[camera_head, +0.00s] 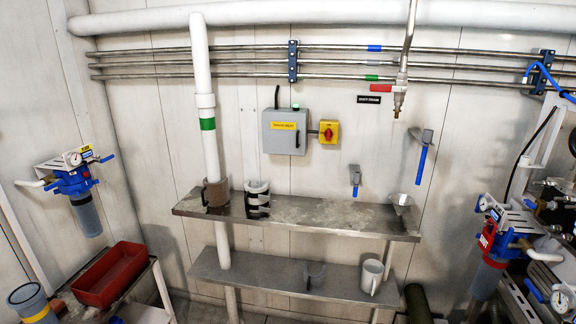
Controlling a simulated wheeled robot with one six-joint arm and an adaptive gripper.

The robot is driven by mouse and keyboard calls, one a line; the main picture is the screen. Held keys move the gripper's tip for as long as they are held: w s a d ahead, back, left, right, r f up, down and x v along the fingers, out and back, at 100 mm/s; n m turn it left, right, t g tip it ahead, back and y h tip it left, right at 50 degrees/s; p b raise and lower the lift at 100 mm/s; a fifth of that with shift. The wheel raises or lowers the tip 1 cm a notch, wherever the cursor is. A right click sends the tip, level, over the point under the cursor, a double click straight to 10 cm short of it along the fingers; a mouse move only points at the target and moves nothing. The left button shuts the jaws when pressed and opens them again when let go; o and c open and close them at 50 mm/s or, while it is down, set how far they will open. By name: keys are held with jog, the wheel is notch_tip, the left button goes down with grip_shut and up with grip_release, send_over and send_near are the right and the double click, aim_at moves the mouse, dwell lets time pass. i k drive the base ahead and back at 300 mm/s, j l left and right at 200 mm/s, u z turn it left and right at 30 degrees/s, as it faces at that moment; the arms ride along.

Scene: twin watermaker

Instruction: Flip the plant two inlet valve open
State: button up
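No valve here is legibly marked as the plant two inlet. A filter unit with a blue head (76,180) is on the left wall, with a gauge, a yellow tag (86,150) and a short blue handle (105,158) pointing right. A second filter unit with a blue head (512,222) is at the right, with a red collar (487,240). A blue lever (534,290) and a gauge (561,300) sit below it. Which unit is plant two, and whether its valve is open, I cannot tell. My gripper is not in view.
A lower shelf (240,277) holds a white mug (371,276). A red tray (110,274) is at lower left. A red-handled drain tap (398,90) hangs above.

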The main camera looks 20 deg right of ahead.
aim_at(506, 244)
jog(key=i+j+z, duration=0.2)
jog(key=z, duration=0.3)
jog(key=i+j+z, duration=0.2)
jog(key=z, duration=0.25)
jog(key=i+j+z, duration=0.1)
jog(key=j+z, duration=0.7)
jog(key=z, duration=0.2)
jog(key=j+z, duration=0.3)
jog(key=j, duration=0.3)
jog(key=j+z, duration=0.25)
jog(key=j, duration=0.35)
